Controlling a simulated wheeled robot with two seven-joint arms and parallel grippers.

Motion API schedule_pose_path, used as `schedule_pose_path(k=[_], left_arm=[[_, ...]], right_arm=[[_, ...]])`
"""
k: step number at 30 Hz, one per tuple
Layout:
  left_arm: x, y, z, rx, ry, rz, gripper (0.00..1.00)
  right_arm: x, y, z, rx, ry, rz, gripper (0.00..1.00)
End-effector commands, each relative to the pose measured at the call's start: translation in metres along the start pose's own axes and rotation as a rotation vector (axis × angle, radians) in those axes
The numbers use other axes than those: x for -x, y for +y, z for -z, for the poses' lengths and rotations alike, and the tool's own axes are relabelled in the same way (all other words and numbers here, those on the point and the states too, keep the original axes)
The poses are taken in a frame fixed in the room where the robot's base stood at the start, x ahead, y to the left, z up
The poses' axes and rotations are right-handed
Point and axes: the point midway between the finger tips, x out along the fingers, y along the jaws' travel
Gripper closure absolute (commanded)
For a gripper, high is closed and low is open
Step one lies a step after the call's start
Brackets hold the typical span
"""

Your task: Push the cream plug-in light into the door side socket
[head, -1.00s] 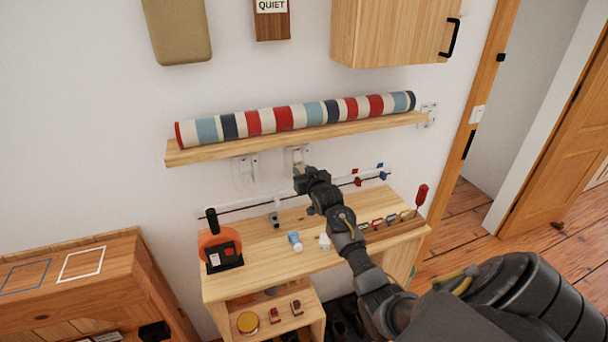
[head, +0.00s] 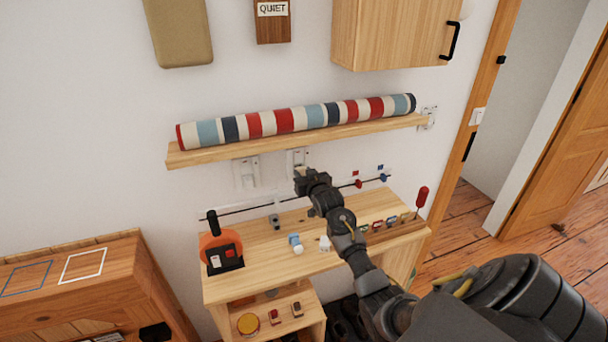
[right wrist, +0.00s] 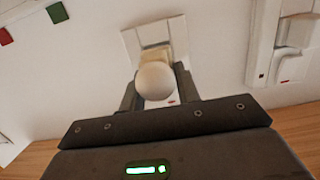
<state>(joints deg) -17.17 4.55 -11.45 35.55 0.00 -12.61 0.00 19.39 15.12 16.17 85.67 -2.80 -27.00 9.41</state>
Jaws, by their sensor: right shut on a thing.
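The cream plug-in light (right wrist: 155,79) shows in the right wrist view as a round pale head on a cream body. My right gripper (right wrist: 155,92) is shut on it, with one dark finger on each side. Behind the light is a white socket plate (right wrist: 176,38). The light's body overlaps the plate, and I cannot tell how far its prongs are in. In the head view my right gripper (head: 302,173) is just below this socket (head: 298,156), under the shelf and right of another socket (head: 246,172). The light is mostly hidden there. My left gripper is not in view.
The wall shelf (head: 200,153) with a striped roll (head: 290,117) lies just above the gripper. A thin rod (head: 335,188) runs along the wall below. The desk (head: 260,262) holds a blue plug-in light (head: 294,239), a white one (head: 325,243) and an orange-black item (head: 220,252).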

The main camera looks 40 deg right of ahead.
Motion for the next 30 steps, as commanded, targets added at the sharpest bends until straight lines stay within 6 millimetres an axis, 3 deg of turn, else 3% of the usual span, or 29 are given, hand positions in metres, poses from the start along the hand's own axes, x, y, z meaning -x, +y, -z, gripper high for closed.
schedule_pose_path(k=[30], left_arm=[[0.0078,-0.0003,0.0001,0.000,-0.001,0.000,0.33]], right_arm=[[0.0002,0.0000,0.0015,0.000,0.000,0.000,0.91]])
